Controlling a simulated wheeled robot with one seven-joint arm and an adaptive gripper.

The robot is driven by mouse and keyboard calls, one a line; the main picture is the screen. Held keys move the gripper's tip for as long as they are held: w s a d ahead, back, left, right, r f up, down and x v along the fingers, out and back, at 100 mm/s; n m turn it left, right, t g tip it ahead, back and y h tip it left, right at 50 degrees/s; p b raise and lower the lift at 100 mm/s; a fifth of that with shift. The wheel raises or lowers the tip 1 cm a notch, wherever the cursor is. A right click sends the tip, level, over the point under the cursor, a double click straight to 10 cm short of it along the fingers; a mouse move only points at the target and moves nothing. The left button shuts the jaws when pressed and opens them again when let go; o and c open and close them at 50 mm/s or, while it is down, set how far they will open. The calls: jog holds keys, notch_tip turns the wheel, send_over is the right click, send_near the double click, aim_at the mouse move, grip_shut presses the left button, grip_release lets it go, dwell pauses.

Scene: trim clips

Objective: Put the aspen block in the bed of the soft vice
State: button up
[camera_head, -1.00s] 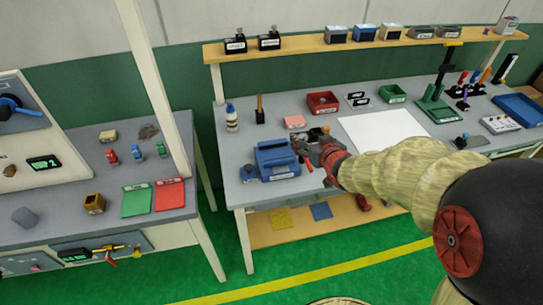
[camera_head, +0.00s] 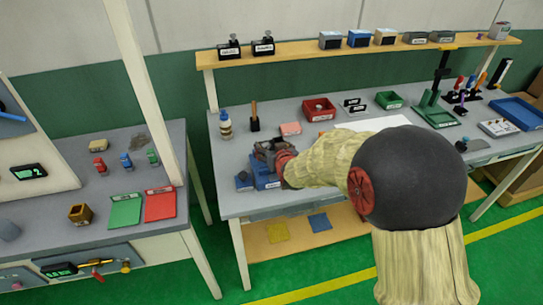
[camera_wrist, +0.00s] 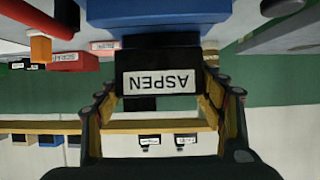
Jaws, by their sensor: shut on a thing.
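The aspen block (camera_wrist: 130,82) is dark, with a white label reading ASPEN upside down in the wrist view. My gripper (camera_wrist: 158,105) has a finger on each side of it and is shut on it. The blue soft vice (camera_wrist: 160,14) shows just beyond the block in the wrist view. In the head view the vice (camera_head: 262,181) is on the bench near its left end, and my gripper (camera_head: 270,150) is over it. My gripper and arm hide the block and most of the vice bed there. I cannot tell whether the block touches the bed.
A bottle (camera_head: 225,125), a wooden-handled tool (camera_head: 254,118) and a pink block (camera_head: 290,128) stand behind the vice. A red bin (camera_head: 319,110) and green bin (camera_head: 389,100) are farther right. A shelf (camera_head: 360,51) runs above the back. A second bench (camera_head: 80,225) is at left.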

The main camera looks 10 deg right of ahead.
jog(key=shift+w+a+f+b, duration=0.1)
jog(key=shift+f+b, duration=0.1)
jog(key=shift+f, duration=0.7)
jog(key=shift+w+a+f+b, duration=0.1)
jog(key=shift+f+b, duration=0.1)
jog(key=shift+f, duration=0.65)
jog(key=shift+f, duration=0.1)
jog(key=o, duration=1.2)
jog(key=shift+o, duration=0.4)
